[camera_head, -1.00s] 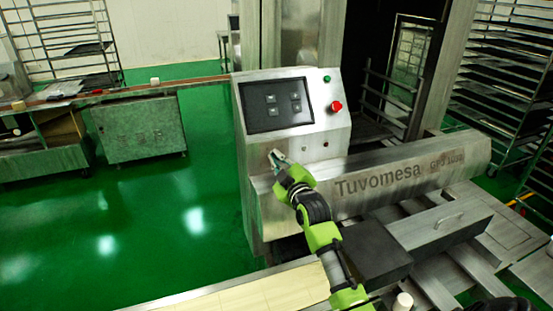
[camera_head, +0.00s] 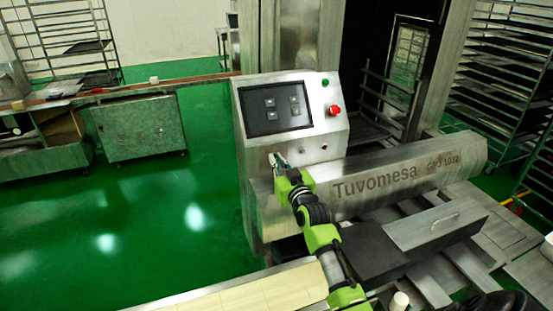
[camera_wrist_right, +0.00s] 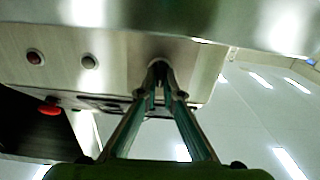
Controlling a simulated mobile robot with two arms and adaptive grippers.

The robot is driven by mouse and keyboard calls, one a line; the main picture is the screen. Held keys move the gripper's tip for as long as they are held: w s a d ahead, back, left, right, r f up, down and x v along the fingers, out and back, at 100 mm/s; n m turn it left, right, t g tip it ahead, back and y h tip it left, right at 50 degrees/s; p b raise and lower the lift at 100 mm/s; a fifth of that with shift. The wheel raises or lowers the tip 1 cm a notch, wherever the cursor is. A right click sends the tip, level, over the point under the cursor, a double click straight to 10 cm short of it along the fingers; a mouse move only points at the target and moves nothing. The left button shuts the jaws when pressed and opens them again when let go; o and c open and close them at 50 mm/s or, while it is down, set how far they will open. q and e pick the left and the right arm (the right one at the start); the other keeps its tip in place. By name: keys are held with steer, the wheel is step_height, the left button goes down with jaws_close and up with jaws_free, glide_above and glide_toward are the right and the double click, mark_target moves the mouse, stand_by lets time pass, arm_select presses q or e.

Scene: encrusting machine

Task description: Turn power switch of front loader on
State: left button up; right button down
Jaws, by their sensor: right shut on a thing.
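The front loader (camera_head: 375,183), a steel machine marked "Tuvomesa", stands right of centre in the head view, with a sloped control panel (camera_head: 318,134) at its left end. My right gripper (camera_head: 278,160) is at the lower left of this panel. In the right wrist view its two fingers (camera_wrist_right: 158,85) close on a small dark switch knob (camera_wrist_right: 157,67) on the steel face. The fingers cover part of the knob, so its turned position cannot be told. My left gripper is not in view.
The panel carries a dark screen (camera_head: 275,106), a red button (camera_head: 335,111) and a green button (camera_head: 325,83). In the wrist view, two small round controls (camera_wrist_right: 35,58) (camera_wrist_right: 88,62) sit beside the knob. Green floor (camera_head: 165,220) is clear at left.

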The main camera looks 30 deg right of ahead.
steer(key=m+p, duration=0.1)
steer(key=m, duration=0.3)
steer(key=shift+d+m, duration=0.1)
steer(key=shift+m, duration=0.2)
steer(key=shift+d+f+m+p, duration=0.15)
steer(key=shift+m+p, duration=0.2)
steer(key=shift+m, duration=2.15)
steer(key=c, duration=2.2)
jaws_free()
steer(key=v, duration=1.2)
steer(key=shift+s, duration=0.1)
steer(key=shift+f, duration=0.1)
